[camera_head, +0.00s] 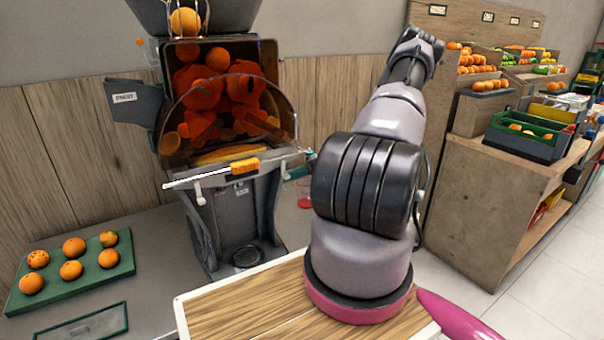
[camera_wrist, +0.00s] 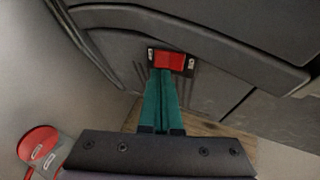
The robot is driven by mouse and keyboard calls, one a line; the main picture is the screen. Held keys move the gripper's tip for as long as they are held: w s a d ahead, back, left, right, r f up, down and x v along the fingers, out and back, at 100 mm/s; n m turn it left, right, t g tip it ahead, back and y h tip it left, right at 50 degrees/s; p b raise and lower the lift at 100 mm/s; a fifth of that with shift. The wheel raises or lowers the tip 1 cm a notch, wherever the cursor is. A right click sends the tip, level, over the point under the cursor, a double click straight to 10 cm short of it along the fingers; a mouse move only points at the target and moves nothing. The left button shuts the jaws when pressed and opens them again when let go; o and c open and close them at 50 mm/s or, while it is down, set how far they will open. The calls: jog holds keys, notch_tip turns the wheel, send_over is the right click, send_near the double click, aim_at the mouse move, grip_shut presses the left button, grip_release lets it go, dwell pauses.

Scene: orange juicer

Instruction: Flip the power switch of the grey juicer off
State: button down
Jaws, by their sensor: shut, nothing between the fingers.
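The grey juicer (camera_head: 235,208) stands on the counter in the head view, with oranges behind its clear orange cover. In the wrist view, its dark side panel (camera_wrist: 225,45) fills the upper part. A red power switch (camera_wrist: 172,61) sits on that panel between small white labels. My gripper (camera_wrist: 162,73) has its teal fingers shut together with nothing between them. The tips are right at the lower left edge of the switch; I cannot tell whether they touch it. I cannot tell the switch's position. In the head view the switch is hidden.
A green tray (camera_head: 120,272) with several oranges lies on the counter at left. A wooden board (camera_head: 235,312) with a pale rim is in front of the juicer. Fruit shelves (camera_head: 470,195) stand at right.

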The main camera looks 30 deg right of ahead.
jog(key=x, duration=0.4)
jog(key=shift+w+a+f, duration=0.15)
jog(key=shift+w+a, duration=0.1)
jog(key=shift+a, duration=0.05)
jog(key=shift+f, duration=0.1)
jog(key=shift+a, duration=0.2)
jog(key=shift+w, duration=0.1)
jog(key=shift+r, duration=0.8)
